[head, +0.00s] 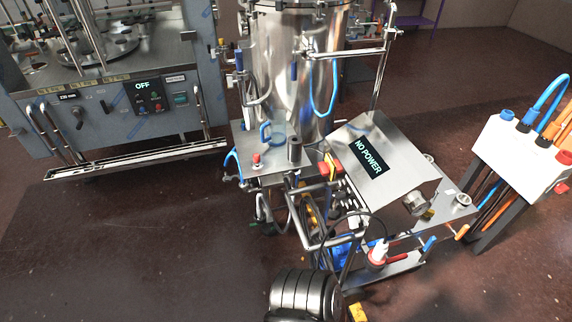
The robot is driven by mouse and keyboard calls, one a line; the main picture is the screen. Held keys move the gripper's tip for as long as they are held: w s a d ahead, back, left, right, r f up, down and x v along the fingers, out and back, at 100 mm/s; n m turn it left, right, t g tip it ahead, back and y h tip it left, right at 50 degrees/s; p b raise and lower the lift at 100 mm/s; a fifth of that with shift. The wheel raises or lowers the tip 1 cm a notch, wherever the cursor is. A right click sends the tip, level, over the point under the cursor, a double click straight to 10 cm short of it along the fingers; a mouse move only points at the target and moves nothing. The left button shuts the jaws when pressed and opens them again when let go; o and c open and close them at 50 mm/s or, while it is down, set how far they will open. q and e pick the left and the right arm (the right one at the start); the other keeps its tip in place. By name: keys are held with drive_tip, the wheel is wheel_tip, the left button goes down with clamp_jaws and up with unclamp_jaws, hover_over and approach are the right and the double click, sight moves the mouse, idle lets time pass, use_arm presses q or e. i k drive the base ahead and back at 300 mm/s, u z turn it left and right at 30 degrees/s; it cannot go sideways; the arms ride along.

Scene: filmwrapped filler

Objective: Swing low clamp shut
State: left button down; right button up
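A tall shiny steel vessel (290,70) stands on a wheeled steel cart (265,160). A clamp-like fitting with a blue part (239,60) sits on the vessel's left side. A blue loop (266,134) shows low at the vessel's foot, and a curved blue piece (334,90) hangs at its front right. I cannot tell which of these is the low clamp, or whether it is open or shut. Neither of my grippers can be made out in the head view.
A control box reading "NO POWER" (370,155) is on the cart's right. A grey machine reading "OFF" (142,86) stands left. A white box with blue and orange cables (520,158) stands right. A dark ribbed cylinder (305,295) is at the bottom. The left foreground floor (130,250) is clear.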

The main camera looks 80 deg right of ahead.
sight(227, 178)
drive_tip(key=z, duration=1.25)
drive_tip(key=i, duration=2.85)
drive_tip(key=z, duration=2.2)
drive_tip(key=i, duration=0.5)
drive_tip(key=z, duration=0.4)
